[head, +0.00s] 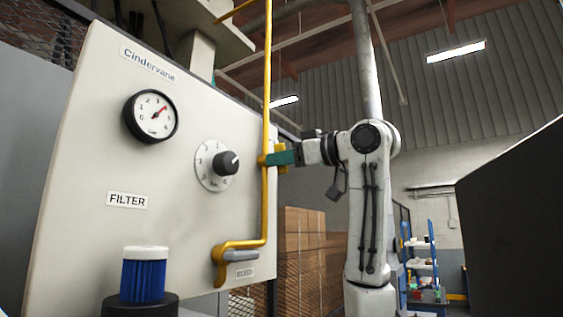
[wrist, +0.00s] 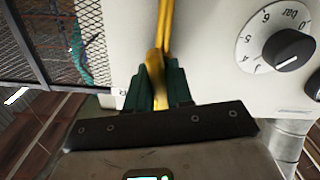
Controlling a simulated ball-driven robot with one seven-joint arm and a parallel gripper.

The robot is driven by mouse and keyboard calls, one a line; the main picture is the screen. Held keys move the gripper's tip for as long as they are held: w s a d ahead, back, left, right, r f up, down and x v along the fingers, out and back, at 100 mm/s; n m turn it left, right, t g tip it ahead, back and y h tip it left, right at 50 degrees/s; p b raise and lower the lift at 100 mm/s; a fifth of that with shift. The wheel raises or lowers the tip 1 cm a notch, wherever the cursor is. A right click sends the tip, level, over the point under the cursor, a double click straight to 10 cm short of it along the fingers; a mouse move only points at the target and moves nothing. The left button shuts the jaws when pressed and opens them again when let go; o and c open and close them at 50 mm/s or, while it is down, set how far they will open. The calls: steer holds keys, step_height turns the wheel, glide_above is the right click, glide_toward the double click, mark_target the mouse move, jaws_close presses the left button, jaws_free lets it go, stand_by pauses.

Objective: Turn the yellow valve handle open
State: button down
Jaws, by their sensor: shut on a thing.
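The yellow valve handle (head: 282,147) sits on the yellow pipe (head: 267,90) at the right edge of the cream panel, only partly visible in the head view. My gripper (head: 279,158) has its teal fingers at the handle, beside the pipe. In the wrist view, my gripper (wrist: 155,88) is shut on the yellow handle (wrist: 154,68), which stands between the two teal fingers. The fingers hide part of the handle, so its exact angle is hard to tell.
The panel (head: 75,150) carries a gauge (head: 151,116), a black knob (head: 226,163) and a blue filter (head: 143,274). Stacked boxes (head: 303,235) stand behind. A dark block (head: 515,220) fills the right side.

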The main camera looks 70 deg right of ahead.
steer(key=shift+m+b, duration=0.3)
steer(key=shift+m, duration=1.3)
steer(key=c, duration=1.1)
jaws_free()
steer(key=shift+s, duration=0.15)
steer(key=b+v, duration=0.4)
steer(key=v, duration=0.6)
steer(key=shift+s, duration=0.2)
steer(key=shift+s+a, duration=0.1)
steer(key=shift+a, duration=0.1)
